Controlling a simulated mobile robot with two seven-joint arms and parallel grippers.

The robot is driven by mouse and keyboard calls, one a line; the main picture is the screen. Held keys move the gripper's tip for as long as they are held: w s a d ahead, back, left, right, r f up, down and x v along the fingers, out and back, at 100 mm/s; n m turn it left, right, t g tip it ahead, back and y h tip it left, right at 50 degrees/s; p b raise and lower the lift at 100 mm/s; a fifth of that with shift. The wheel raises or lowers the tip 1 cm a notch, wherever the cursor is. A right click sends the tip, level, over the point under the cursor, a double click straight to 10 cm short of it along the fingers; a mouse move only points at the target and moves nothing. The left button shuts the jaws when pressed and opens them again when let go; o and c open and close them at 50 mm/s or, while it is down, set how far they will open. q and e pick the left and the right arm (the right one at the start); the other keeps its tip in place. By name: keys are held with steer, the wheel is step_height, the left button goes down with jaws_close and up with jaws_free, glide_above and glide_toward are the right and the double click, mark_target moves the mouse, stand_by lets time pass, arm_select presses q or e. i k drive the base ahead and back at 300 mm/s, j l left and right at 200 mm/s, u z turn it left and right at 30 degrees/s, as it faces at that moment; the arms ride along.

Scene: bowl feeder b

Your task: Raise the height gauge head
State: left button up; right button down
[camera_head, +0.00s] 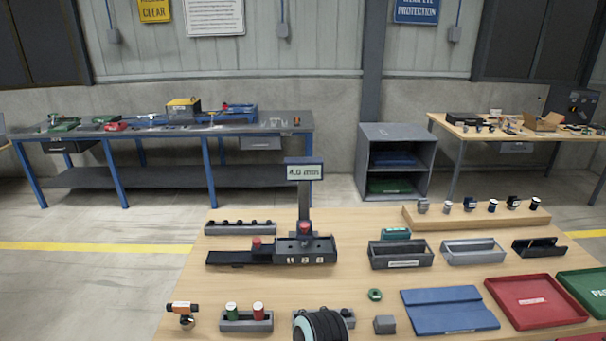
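The height gauge stands at the back middle of the wooden table. Its dark upright post (304,205) carries a display (304,172) that appears to read 4.0 mm. A head with a red knob (304,228) sits low on the post, just over the dark base block (306,252). Whether the head touches the block is too small to tell. A dark rail (232,257) with a second red knob (256,243) runs left from the block.
A round ribbed dark object (322,326) with a pale blue face partly hides a grey tray at the front. Around it are a red-and-green holder (245,326), an orange-tipped tool (183,311), a blue mat (448,310) and a red tray (535,301). Open tabletop (300,286) lies before the gauge.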

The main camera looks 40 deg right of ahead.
mark_target(304, 229)
steer(key=z, duration=1.45)
